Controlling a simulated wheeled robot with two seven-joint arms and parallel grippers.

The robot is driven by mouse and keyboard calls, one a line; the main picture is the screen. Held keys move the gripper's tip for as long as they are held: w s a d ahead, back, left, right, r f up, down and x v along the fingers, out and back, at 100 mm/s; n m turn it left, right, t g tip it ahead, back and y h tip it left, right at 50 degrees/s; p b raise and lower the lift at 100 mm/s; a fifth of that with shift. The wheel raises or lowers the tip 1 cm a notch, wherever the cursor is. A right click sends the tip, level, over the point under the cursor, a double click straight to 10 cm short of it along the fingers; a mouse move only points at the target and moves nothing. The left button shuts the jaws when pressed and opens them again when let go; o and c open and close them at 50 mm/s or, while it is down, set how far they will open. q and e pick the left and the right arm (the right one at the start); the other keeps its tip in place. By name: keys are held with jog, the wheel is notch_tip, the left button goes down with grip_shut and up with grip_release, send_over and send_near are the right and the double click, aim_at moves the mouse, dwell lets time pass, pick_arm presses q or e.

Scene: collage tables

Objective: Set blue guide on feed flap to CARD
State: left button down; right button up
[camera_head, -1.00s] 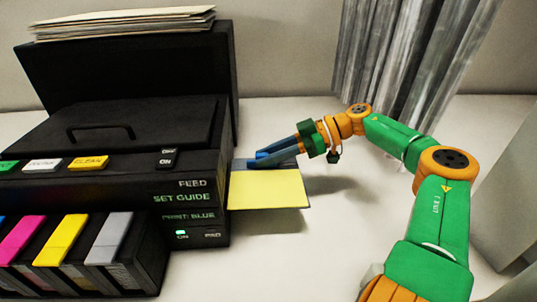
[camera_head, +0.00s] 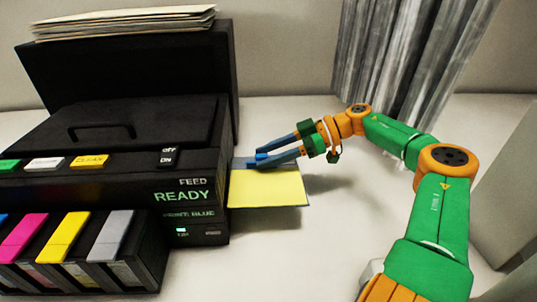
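The black printer (camera_head: 110,135) stands at the left. Its feed flap (camera_head: 240,162) sticks out on its right side, with a yellow sheet (camera_head: 267,187) lying on it. The small blue guide (camera_head: 262,156) sits on the flap at the sheet's far edge. My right gripper (camera_head: 259,157) reaches in from the right, its blue fingers spread on either side of the guide. Any scale or CARD mark is hidden or too small to read. The printer display (camera_head: 182,196) reads READY in green. My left gripper is out of view.
Coloured cartridges (camera_head: 63,238) line the printer's front, below a row of buttons. A paper stack (camera_head: 125,22) lies on top at the back. Grey curtain-like strips (camera_head: 385,70) hang behind my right arm. The white table right of the sheet is clear.

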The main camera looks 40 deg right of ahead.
jog(key=shift+s+d+r, duration=0.1)
jog(key=shift+s+r, duration=0.05)
jog(key=shift+r, duration=0.1)
jog(key=shift+p+v, duration=0.55)
jog(key=shift+v, duration=2.75)
jog(key=shift+d+f, duration=0.15)
jog(key=shift+f, duration=0.05)
